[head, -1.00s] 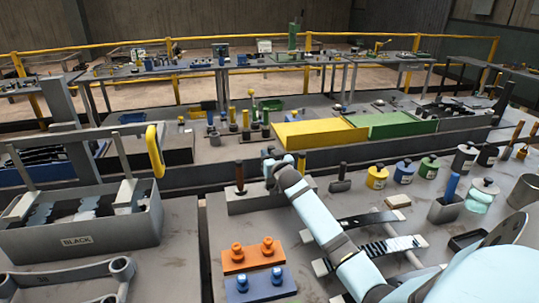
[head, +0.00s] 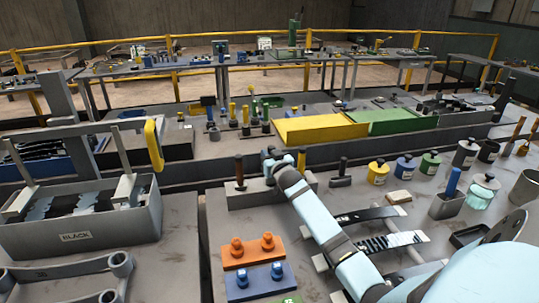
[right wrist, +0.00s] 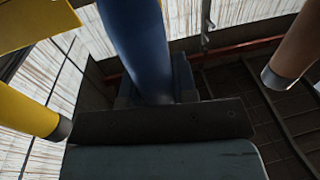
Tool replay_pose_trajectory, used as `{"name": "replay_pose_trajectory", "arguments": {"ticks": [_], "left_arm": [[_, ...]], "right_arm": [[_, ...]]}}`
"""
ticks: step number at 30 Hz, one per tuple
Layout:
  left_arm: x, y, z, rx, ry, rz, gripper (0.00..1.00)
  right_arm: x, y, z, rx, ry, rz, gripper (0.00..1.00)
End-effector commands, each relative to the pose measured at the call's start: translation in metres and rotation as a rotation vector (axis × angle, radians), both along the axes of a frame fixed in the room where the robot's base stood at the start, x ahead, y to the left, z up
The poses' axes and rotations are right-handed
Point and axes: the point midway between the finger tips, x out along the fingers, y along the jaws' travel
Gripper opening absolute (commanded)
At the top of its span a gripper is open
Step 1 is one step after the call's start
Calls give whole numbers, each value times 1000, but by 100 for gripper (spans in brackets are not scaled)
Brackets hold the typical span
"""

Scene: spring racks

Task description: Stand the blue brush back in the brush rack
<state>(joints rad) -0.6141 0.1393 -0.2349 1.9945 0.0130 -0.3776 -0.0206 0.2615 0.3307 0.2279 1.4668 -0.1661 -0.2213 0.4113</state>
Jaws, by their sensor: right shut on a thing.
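The grey brush rack (head: 240,200) stands on the near table with a brown-handled brush (head: 239,172) at its left and a yellow-handled brush (head: 301,160) at its right. My right gripper (head: 269,172) is over the middle of the rack, between these two. In the right wrist view it is shut on the blue brush (right wrist: 138,45), whose blue handle is in the middle of the picture. The brush's lower end is hidden behind my finger, so I cannot tell whether it is in the rack. The blue brush is hidden in the head view. My left gripper is not in view.
Orange (head: 240,262) and blue (head: 245,290) blocks with knobs lie in front of the rack. A short dark-handled tool (head: 341,174) stands to its right. Tins and a grey cup (head: 447,207) are further right. A large grey bin (head: 95,236) stands left.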

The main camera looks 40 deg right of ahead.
Motion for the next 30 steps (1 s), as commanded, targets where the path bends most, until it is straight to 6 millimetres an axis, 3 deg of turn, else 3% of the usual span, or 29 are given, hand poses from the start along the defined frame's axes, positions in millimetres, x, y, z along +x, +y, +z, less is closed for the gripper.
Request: {"name": "replay_pose_trajectory", "arguments": {"ticks": [22, 23, 24, 26, 30], "left_arm": [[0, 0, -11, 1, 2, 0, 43], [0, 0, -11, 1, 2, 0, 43], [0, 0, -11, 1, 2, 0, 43], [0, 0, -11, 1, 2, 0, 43], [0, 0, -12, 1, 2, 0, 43]], "right_arm": [[0, 1, -19, 2, 2, 0, 0], [0, 1, -18, 2, 2, 1, 33], [0, 1, -18, 3, 2, 1, 42], [0, 1, -19, 3, 3, 1, 56], [0, 2, -20, 4, 4, 1, 56]]}}
